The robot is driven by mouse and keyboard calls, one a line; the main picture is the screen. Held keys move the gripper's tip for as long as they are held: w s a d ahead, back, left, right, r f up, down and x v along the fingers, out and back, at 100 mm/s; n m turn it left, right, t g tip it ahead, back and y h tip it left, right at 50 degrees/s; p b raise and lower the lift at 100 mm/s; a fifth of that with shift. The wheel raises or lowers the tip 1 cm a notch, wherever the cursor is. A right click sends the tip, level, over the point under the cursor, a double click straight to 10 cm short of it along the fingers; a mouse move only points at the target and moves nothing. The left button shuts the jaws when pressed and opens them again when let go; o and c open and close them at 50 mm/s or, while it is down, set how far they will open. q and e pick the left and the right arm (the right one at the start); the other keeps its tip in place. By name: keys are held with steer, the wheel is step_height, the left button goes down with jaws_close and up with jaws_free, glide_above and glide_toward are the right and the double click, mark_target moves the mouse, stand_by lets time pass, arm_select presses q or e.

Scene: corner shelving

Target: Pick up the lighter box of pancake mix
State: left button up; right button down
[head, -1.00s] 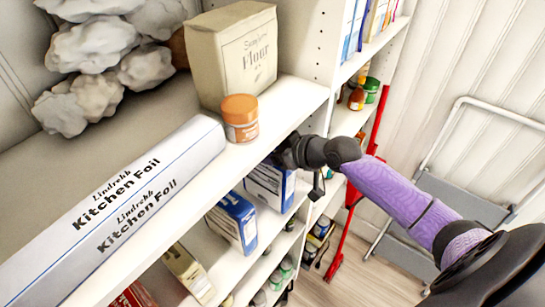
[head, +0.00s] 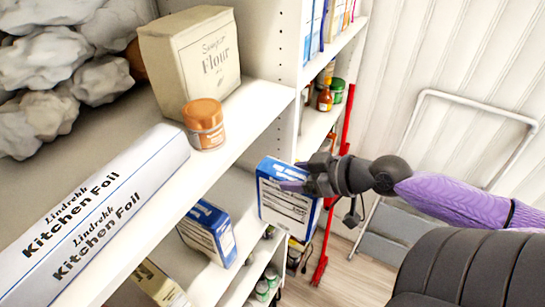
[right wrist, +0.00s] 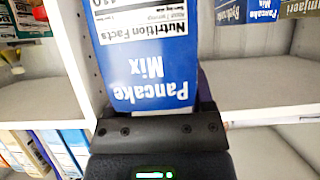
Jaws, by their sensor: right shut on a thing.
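A blue and white box of pancake mix (head: 287,205) is held by my right gripper (head: 305,180) in front of the shelf edge. In the right wrist view the box (right wrist: 150,92) shows the words "Pancake Mix" upside down and a nutrition label. My right gripper is shut on it. A second blue and white box (head: 208,233) stands on the lower shelf to the left. Blue pancake mix packaging (right wrist: 270,12) also shows at the top right of the right wrist view. My left gripper is not in view.
The upper shelf holds a long kitchen foil box (head: 90,215), an orange-lidded jar (head: 204,124) and a flour bag (head: 190,58). A side shelf with jars is behind the gripper. A red pole (head: 325,240) and a folded step ladder (head: 440,100) stand at the right.

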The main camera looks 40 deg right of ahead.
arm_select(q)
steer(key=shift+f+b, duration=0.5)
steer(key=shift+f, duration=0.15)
arm_select(e)
steer(key=s, duration=0.1)
steer(key=s+d, duration=0.1)
steer(key=s, duration=0.1)
steer(key=s+d, duration=0.1)
steer(key=s, duration=0.1)
